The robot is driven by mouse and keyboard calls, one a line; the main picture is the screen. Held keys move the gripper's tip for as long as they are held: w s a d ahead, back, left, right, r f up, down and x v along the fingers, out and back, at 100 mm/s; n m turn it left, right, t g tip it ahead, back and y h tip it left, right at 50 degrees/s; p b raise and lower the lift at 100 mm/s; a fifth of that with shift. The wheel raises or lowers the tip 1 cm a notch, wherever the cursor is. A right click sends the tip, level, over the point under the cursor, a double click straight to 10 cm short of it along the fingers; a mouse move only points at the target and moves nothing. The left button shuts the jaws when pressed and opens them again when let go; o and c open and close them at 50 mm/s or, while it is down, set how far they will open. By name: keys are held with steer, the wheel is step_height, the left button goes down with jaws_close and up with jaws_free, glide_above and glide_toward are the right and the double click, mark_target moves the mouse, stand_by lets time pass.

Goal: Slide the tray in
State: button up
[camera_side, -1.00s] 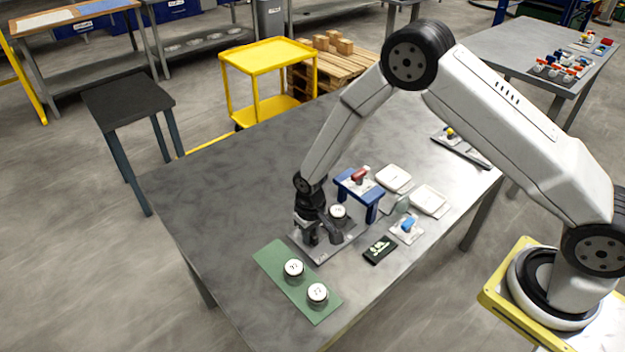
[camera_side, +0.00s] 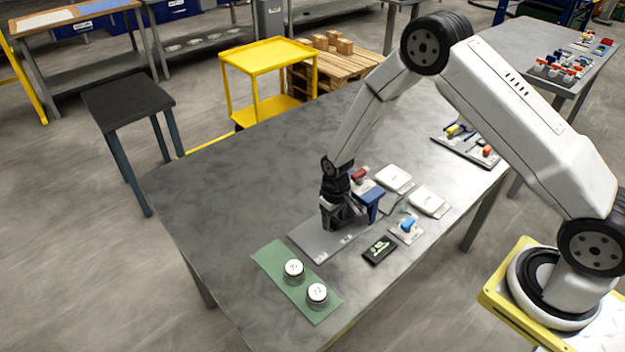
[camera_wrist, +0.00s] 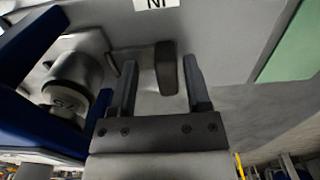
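My gripper (camera_side: 336,222) is low over the grey metal base plate (camera_side: 312,240), in front of the blue press frame (camera_side: 372,203). In the wrist view its fingers (camera_wrist: 160,75) stand apart on either side of a dark upright handle (camera_wrist: 165,68), with visible gaps. The tray's outline is hard to make out there. A round metal puck (camera_wrist: 72,78) sits at the left of the wrist view, beside the blue legs (camera_wrist: 30,45) of the press. In the side view the gripper hides the handle and puck. The press has a red handle (camera_side: 359,174) on top.
Two round metal pucks (camera_side: 294,269) (camera_side: 317,293) stand on a green mat (camera_side: 272,262) at the front. A black display (camera_side: 380,250), a blue-handled clamp (camera_side: 408,227) and white trays (camera_side: 394,178) lie right of the press. The table's left side is clear.

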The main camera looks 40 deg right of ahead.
steer(key=shift+a+r, duration=0.1)
steer(key=shift+r, duration=3.8)
steer(key=shift+s+r, duration=0.2)
steer(key=shift+r, duration=0.25)
steer(key=s+d+r+t, duration=0.2)
steer(key=s+r, duration=1)
steer(key=s, duration=0.4)
steer(key=shift+t, duration=0.3)
